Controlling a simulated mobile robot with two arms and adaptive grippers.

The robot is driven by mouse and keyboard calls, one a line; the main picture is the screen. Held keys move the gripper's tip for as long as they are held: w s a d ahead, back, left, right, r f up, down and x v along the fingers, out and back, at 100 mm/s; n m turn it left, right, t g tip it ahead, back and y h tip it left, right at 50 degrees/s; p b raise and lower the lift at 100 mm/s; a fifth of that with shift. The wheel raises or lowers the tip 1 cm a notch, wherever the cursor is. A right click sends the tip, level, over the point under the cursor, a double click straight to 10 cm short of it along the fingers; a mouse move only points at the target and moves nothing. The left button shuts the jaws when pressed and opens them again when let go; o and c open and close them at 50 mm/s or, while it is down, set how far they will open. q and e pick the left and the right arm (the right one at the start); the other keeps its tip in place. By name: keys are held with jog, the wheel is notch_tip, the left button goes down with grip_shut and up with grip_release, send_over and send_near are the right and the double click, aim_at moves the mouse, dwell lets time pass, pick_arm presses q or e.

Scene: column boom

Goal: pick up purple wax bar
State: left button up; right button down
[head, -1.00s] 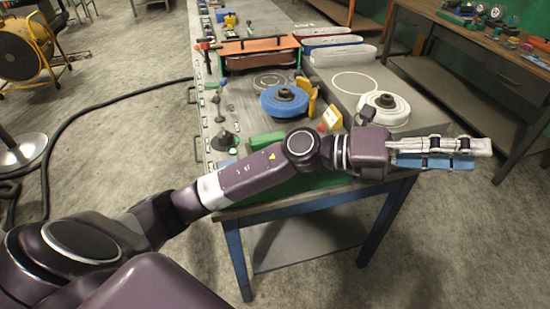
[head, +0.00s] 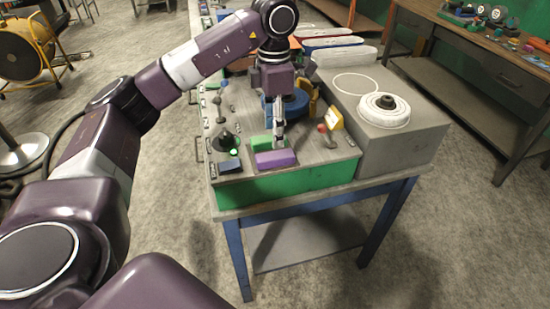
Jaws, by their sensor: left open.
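The purple wax bar (head: 275,159) lies near the front edge of the bench top, beside a green block (head: 262,143) just behind it. My left gripper (head: 279,143) points down from above, with its fingertips close over the back of the purple bar. It is open; whether the fingers touch the bar cannot be told. The arm and gripper hide part of the blue wheel behind. My right gripper is not in view.
A dark blue block (head: 231,166) and a dark cone-shaped stand (head: 225,140) are left of the bar. A white wheel (head: 384,110) sits on the raised grey block.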

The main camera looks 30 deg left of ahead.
aim_at(275, 155)
pick_arm(q)
jog(key=f, duration=0.2)
jog(key=f+p, duration=0.1)
jog(key=f, duration=0.1)
jog(key=f+p, duration=0.1)
jog(key=f, duration=0.1)
jog(key=shift+s+d+f, duration=0.2)
jog(key=shift+s+d, duration=0.1)
jog(key=shift+s, duration=0.05)
jog(key=shift+w+f, duration=0.1)
jog(key=shift+f, duration=0.15)
jog(key=c, duration=1.1)
jog(key=shift+c, duration=0.7)
jog(key=shift+r, duration=0.15)
